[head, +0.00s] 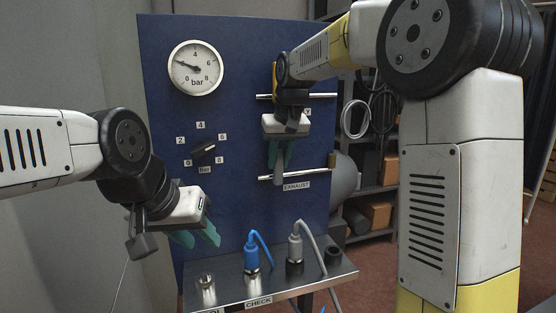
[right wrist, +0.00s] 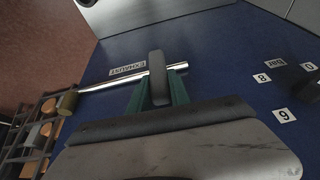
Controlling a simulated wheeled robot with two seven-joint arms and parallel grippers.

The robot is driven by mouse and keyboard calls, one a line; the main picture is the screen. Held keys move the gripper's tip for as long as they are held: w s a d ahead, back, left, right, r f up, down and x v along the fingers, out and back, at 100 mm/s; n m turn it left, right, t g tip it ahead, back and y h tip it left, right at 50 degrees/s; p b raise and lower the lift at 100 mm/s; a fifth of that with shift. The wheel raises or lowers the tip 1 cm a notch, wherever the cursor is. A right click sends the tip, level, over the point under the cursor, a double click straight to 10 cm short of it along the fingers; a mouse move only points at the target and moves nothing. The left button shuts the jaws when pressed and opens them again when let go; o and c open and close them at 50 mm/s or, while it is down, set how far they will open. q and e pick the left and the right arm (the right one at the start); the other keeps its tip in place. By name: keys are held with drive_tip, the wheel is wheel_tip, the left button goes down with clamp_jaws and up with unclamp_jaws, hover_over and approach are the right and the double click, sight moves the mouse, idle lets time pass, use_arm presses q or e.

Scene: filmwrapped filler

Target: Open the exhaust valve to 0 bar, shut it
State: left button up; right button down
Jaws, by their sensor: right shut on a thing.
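The exhaust valve's grey lever (head: 278,175) sits on the lower pipe (head: 310,171), above the EXHAUST label (head: 297,186). In the right wrist view the lever (right wrist: 157,63) stands across the pipe (right wrist: 110,83). My right gripper (head: 279,155) is shut on this lever; its teal fingers lie on either side of it (right wrist: 160,90). The round pressure gauge (head: 196,68) has its needle at the left, near 2 bar. My left gripper (head: 196,238) hangs open and empty, below the black selector knob (head: 204,150) and apart from the panel.
The blue panel (head: 235,120) carries an upper pipe (head: 322,95) with a yellow part (head: 274,76), partly behind my right arm. A metal shelf (head: 225,293) below holds a blue plug (head: 251,258), a grey plug (head: 295,248) and sockets. Storage racks stand behind at right.

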sight(298, 175)
drive_tip(key=d+y, duration=0.1)
drive_tip(key=y, duration=0.1)
drive_tip(key=d+f+m+g+y, duration=0.1)
drive_tip(key=y, duration=0.1)
drive_tip(key=w+d+y, duration=0.1)
drive_tip(key=y, duration=0.1)
drive_tip(key=shift+w+d+f+m+g+y, duration=0.1)
drive_tip(key=shift+d+f+m+g+y, duration=0.05)
drive_tip(key=shift+d+m+g+y, duration=0.2)
drive_tip(key=f+y, duration=0.1)
drive_tip(key=y, duration=0.1)
drive_tip(key=d+f+m+y, duration=0.1)
drive_tip(key=y, duration=0.1)
drive_tip(key=shift+w+d+g, duration=0.15)
drive_tip(key=shift+w+g, duration=0.05)
drive_tip(key=shift+g, duration=0.15)
drive_tip(key=shift+w+d+f+m+y, duration=0.15)
drive_tip(key=shift+f+m+y, duration=0.25)
drive_tip(key=shift+y, duration=0.75)
drive_tip(key=shift+d+f+m+y, duration=0.1)
drive_tip(key=shift+f+m+y, duration=0.25)
drive_tip(key=shift+f+y, duration=0.55)
drive_tip(key=shift+r+g+y, duration=0.2)
drive_tip(key=shift+g+y, duration=0.1)
drive_tip(key=c, duration=1.2)
unclamp_jaws()
